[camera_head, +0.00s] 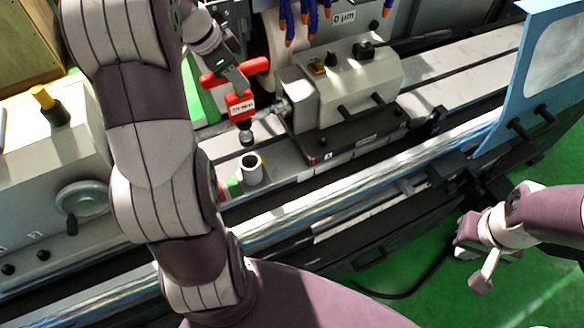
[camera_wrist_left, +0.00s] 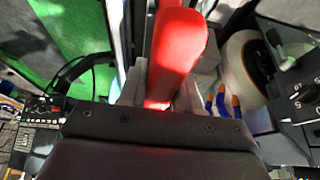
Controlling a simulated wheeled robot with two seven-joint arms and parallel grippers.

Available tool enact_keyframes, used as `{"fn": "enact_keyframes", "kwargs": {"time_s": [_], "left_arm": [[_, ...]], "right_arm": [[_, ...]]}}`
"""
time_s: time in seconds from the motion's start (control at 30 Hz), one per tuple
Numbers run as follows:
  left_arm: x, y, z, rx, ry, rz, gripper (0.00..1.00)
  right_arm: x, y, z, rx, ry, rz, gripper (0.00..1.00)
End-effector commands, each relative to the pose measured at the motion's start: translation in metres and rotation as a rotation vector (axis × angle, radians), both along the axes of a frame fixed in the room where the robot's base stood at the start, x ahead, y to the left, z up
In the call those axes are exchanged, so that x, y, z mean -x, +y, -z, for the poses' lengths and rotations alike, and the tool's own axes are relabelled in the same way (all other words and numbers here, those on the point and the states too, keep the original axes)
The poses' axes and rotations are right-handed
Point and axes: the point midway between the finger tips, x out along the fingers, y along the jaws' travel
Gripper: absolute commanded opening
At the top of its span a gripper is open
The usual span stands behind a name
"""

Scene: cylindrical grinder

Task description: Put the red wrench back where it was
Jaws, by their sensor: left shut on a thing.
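The red wrench (camera_head: 241,104) is T-shaped, with a red crossbar, a red block bearing a white label, and a dark lower end. My left gripper (camera_head: 236,78) is shut on it near the crossbar and holds it roughly upright. In the left wrist view the red handle (camera_wrist_left: 178,50) is between the fingers of my left gripper (camera_wrist_left: 160,92). A pale hollow cylinder (camera_head: 252,174) with a dark opening stands on the machine bed, just below the wrench's lower end in the picture. A gap shows between them. My right gripper (camera_head: 482,276) is at the lower right, apart from the wrench; its opening is unclear.
A grey headstock block (camera_head: 350,85) with small knobs and levers stands right of the wrench. Blue and orange coolant nozzles (camera_head: 290,22) hang behind. A handwheel (camera_head: 84,203) is at left, and a blue framed guard (camera_head: 520,70) at right. Green floor is open at lower right.

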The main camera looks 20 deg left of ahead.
Motion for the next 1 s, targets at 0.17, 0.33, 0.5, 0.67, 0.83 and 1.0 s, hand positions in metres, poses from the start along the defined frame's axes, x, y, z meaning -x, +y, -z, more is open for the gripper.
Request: {"fn": "enact_keyframes", "kwargs": {"time_s": [0.17, 0.33, 0.5, 0.67, 0.83, 1.0], "left_arm": [[0.003, 0.003, 0.06, 0.003, 0.002, -0.011, 0.0], [0.002, 0.003, 0.103, 0.002, 0.0, -0.01, 0.0], [0.002, 0.002, 0.122, 0.003, 0.003, -0.01, 0.0], [0.002, 0.003, 0.136, 0.004, 0.002, -0.009, 0.0], [0.003, 0.002, 0.158, 0.005, 0.005, -0.01, 0.0], [0.002, 0.003, 0.178, 0.002, 0.002, -0.009, 0.0]], "right_arm": [[0.0, 0.0, 0.056, 0.0, 0.0, 0.0, 0.0], [0.0, 0.0, 0.093, 0.0, 0.001, 0.0, 0.0], [0.0, 0.0, 0.089, 0.0, 0.0, 0.0, 0.0], [0.0, 0.0, 0.084, 0.0, 0.0, 0.0, 0.0], [0.0, 0.0, 0.074, 0.0, 0.0, 0.0, 0.0], [0.0, 0.0, 0.071, 0.0, 0.0, 0.0, 0.0]]}}
